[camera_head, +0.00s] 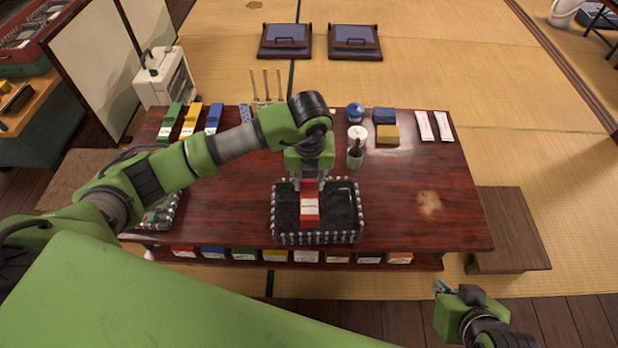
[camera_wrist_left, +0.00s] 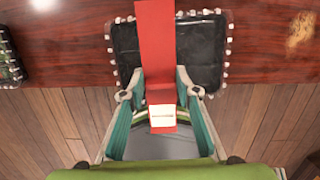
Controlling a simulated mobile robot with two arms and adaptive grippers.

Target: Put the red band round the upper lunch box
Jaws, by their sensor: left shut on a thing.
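My left gripper (camera_head: 308,178) is shut on the red band (camera_head: 310,207), which has a white label. The band is at the middle of a black basket (camera_head: 290,237) with a pale studded rim; whether it touches the basket floor I cannot tell. In the left wrist view the red band (camera_wrist_left: 156,45) runs between the fingers (camera_wrist_left: 160,92), over the basket (camera_wrist_left: 201,55). A blue box (camera_head: 383,115) and a yellow box (camera_head: 387,134) stand at the table's back right; I cannot tell which thing is the upper lunch box. My right gripper (camera_head: 440,287) is empty, off the table's front right.
Green, yellow and blue bands (camera_head: 189,118) lie at the table's back left. A white cup (camera_head: 357,136) and a dark holder (camera_head: 355,157) stand behind the basket. Another basket (camera_head: 166,213) is partly behind my left arm. The table's right side (camera_head: 445,175) is mostly clear.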

